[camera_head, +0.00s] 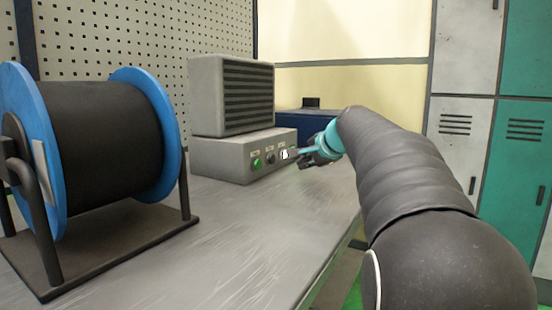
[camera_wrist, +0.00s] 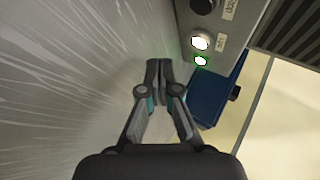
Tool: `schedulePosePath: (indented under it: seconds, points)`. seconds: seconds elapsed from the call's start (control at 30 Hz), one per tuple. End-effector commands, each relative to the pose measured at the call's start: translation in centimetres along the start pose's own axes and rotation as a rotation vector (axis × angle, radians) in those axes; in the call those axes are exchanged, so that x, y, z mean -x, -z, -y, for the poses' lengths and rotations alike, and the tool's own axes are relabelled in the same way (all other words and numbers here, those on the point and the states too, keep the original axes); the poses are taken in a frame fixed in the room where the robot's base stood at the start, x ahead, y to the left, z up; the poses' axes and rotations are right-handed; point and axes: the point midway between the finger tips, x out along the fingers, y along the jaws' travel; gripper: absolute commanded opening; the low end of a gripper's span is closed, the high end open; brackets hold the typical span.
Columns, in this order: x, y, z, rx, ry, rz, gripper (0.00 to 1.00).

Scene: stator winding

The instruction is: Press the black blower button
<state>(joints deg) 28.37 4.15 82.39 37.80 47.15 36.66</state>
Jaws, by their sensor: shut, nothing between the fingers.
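The grey control box (camera_head: 225,158) stands on the bench under the grey slatted blower unit (camera_head: 232,97). Its front has a green button (camera_head: 257,163), a black button (camera_head: 271,157) and, to their right, a lit white button (camera_head: 285,154). In the wrist view the black button (camera_wrist: 205,5) is cut by the top edge. My gripper (camera_wrist: 158,68) is shut and empty, apart from the panel, left of and below the white button in the wrist view. The labels are too small to read surely.
A large black spool with blue flanges (camera_head: 150,90) stands on a dark stand at the left of the metal bench (camera_head: 215,235). A blue box (camera_head: 300,122) sits behind the control box. Lockers (camera_head: 525,135) stand at right. The bench front is clear.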

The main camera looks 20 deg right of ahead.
Motion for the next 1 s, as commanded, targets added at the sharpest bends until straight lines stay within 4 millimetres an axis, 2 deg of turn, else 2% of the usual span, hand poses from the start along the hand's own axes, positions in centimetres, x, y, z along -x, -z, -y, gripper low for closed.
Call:
schedulePosePath:
  seconds: [0.3, 0.5, 1.0]
  points:
    - [-2.7, -2.0, 2.3, 0.000, 0.000, 0.000, 0.00]
    - [-3.9, -2.7, 3.0, -0.001, -0.001, -0.002, 0.00]
    - [-4.4, -3.0, 3.2, -0.002, 0.000, -0.003, 0.00]
